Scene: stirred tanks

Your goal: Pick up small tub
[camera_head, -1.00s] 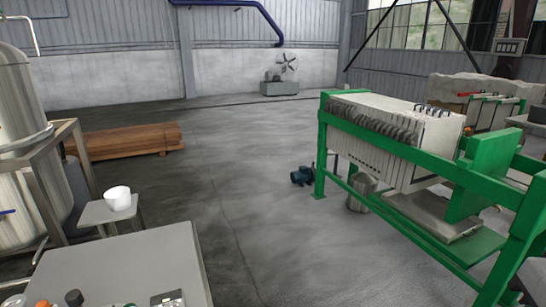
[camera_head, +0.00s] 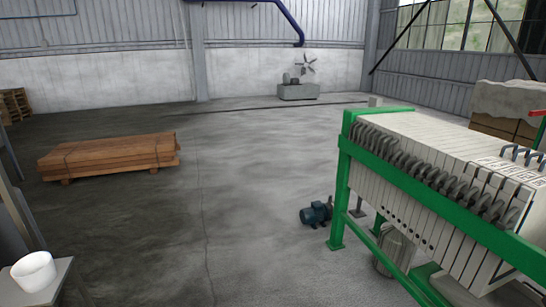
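The small tub, a white round open-topped container (camera_head: 34,271), stands upright on a small grey stand (camera_head: 62,272) at the lower left edge of the head view. Part of the stand is cut off by the frame. My gripper is not in view, so its state and its distance from the tub do not show.
A green-framed filter press (camera_head: 430,185) fills the right side. A blue motor (camera_head: 316,214) sits on the floor by its leg. Stacked timber (camera_head: 108,156) lies at left, and a fan unit (camera_head: 298,88) stands at the back. The middle floor is clear.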

